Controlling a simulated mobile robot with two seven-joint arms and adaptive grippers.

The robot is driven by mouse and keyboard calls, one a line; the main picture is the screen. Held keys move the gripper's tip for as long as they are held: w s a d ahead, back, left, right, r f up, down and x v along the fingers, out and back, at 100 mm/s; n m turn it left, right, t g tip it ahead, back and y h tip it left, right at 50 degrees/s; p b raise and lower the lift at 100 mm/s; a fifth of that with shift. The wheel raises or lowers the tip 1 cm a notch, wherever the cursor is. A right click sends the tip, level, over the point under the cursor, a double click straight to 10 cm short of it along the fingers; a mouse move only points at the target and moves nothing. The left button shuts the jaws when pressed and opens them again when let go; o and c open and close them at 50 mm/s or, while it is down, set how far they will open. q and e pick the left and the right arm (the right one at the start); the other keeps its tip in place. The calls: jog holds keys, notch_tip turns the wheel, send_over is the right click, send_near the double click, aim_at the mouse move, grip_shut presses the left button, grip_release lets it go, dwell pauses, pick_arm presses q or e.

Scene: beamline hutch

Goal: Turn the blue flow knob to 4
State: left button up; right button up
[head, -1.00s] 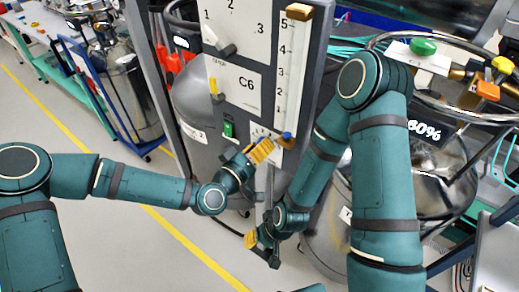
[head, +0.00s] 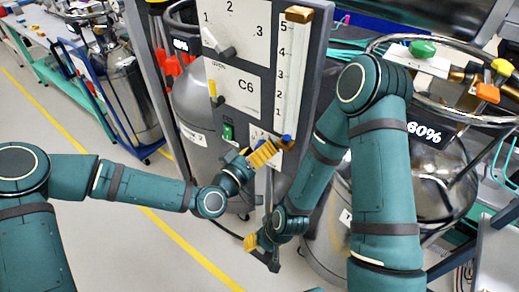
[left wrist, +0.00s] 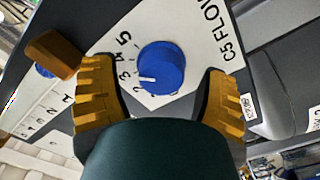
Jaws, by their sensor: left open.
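The blue flow knob (left wrist: 160,66) sits on a white plate marked C5 FLOW in the left wrist view. Its white pointer mark faces the low numbers, around 2 to 3; the exact reading is hard to tell. My left gripper (left wrist: 160,78) is open, with one yellow-padded finger on each side of the knob and gaps between. In the head view my left gripper (head: 262,155) is at the lower part of the grey panel (head: 318,70) and hides the knob. My right gripper (head: 262,250) hangs lower, clear of the panel, its jaw opening unclear.
A flow tube (head: 291,70) with a 1 to 5 scale stands on the panel. A blue piece (head: 287,142) shows at its brass lower end. A grey selector (head: 227,51), a yellow lever (head: 213,92) and a green switch (head: 228,132) are close by. Steel tanks stand behind.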

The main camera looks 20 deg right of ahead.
pick_arm(q)
jog(key=v, duration=1.2)
notch_tip(320, 180, down, 10)
jog(key=s+a+g+y, duration=0.1)
jog(key=a+g+y, duration=0.1)
jog(key=g+y, duration=0.1)
jog(key=s+a+f+n+g+y, duration=0.1)
jog(key=s+a+f+g+y, duration=0.2)
jog(key=a+f, duration=0.3)
jog(key=s+a+f+n+g+y, duration=0.2)
jog(key=s+a+f+g+y, duration=0.1)
jog(key=a+f, duration=0.3)
jog(key=shift+s+a+f+y, duration=0.45)
jog(key=shift+f+y, duration=0.25)
jog(key=shift+f, duration=0.2)
jog(key=shift+d, duration=0.1)
